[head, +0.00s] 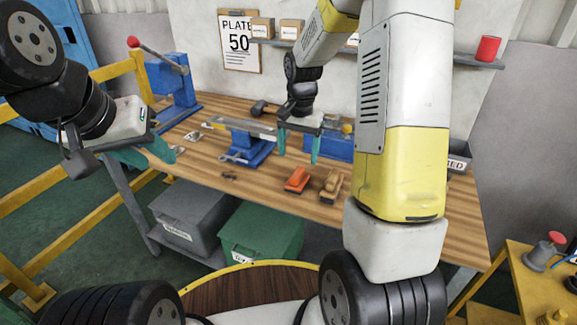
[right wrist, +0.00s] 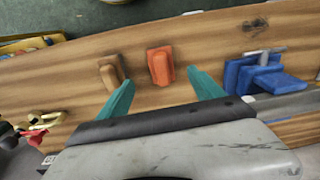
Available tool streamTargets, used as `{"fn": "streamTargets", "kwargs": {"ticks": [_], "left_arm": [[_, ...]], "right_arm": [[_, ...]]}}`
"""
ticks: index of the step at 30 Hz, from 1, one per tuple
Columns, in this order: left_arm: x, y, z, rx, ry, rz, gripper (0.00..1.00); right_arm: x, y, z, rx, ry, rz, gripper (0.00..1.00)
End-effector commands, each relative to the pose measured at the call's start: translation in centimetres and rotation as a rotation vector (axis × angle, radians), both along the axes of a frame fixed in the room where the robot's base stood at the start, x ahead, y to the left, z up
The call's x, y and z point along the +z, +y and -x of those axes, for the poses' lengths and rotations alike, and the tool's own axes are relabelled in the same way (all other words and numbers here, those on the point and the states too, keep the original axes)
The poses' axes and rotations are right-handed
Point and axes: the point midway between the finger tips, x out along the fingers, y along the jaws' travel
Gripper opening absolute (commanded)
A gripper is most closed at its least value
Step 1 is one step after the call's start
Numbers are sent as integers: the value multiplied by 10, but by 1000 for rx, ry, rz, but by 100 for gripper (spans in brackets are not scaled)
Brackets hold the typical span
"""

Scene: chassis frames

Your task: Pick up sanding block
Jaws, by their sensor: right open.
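An orange block (head: 297,179), which looks like the sanding block, lies on the wooden bench near its front edge. A tan wooden-looking block (head: 331,187) lies just to its right. In the right wrist view the orange block (right wrist: 161,66) shows ahead of the gap between my fingers, with the tan block (right wrist: 111,73) to its left. My right gripper (head: 298,148) is open and empty, above the bench and behind the orange block. My left gripper (head: 148,153) is open and empty, near the bench's left end, away from both blocks.
A blue clamp-like tool (right wrist: 258,77) is right of my right fingers in the wrist view. A blue vise-like fixture (head: 248,144) stands on the bench (head: 225,115). A blue press (head: 172,83) is at the back left. Grey (head: 187,210) and green (head: 262,228) bins sit below.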

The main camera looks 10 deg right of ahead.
Motion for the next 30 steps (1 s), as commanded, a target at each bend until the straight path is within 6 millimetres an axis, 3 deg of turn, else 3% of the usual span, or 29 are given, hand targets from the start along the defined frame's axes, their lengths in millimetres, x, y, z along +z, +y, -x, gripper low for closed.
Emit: {"fn": "streamTargets", "kwargs": {"ticks": [3,21,30], "left_arm": [[0,0,0,0,0,0,36],[0,0,0,0,0,0,36],[0,0,0,0,0,0,36]], "right_arm": [[-25,-1,-9,-35,36,10,76],[-100,-4,-17,-51,51,14,76],[-112,-4,-17,-51,46,14,76]]}}
